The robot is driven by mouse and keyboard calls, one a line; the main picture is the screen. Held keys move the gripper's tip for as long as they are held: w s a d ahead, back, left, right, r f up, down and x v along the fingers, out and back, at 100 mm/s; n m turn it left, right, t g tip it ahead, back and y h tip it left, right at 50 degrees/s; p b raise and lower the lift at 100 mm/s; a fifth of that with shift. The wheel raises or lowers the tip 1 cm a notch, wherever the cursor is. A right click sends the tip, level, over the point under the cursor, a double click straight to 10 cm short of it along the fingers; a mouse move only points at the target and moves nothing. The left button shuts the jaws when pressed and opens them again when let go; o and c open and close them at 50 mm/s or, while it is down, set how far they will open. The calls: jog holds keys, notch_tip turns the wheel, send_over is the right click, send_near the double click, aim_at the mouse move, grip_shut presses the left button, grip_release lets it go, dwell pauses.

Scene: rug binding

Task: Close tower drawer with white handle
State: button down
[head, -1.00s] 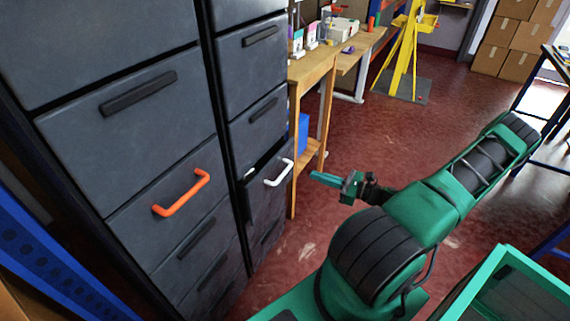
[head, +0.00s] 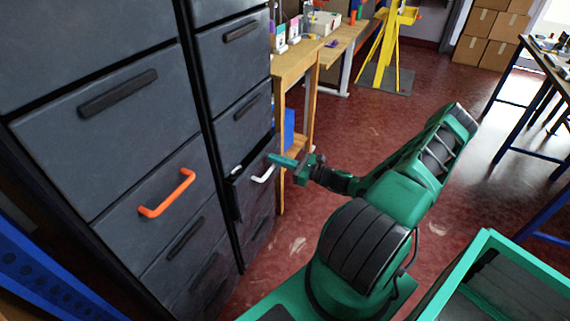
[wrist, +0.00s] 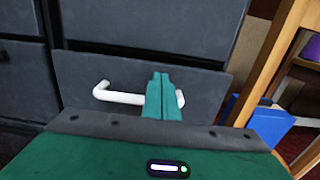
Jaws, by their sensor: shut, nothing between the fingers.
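The tower drawer with the white handle (head: 250,184) stands slightly out from the narrow dark grey drawer tower (head: 232,67), with a dark gap along its top. Its white handle (head: 264,174) is partly hidden behind my gripper in the head view. My gripper (head: 271,159) is shut and empty, pointing left at the drawer front. In the wrist view the shut fingers (wrist: 163,95) cover the right part of the white handle (wrist: 120,97). I cannot tell whether the fingertips touch the handle or the drawer.
A wider cabinet with an orange handle (head: 166,193) stands left of the tower. A wooden workbench (head: 296,66) and a blue bin (wrist: 258,122) are just right of the tower. A yellow stand (head: 389,50) is farther back. Red floor lies open behind my arm.

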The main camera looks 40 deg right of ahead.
aim_at(265, 154)
jog(key=shift+w+a, duration=0.25)
jog(key=shift+w, duration=0.35)
jog(key=x, duration=0.4)
jog(key=shift+w+a, duration=0.1)
jog(key=shift+w+r, duration=0.1)
jog(key=shift+r, duration=0.05)
jog(key=shift+a+r, duration=0.1)
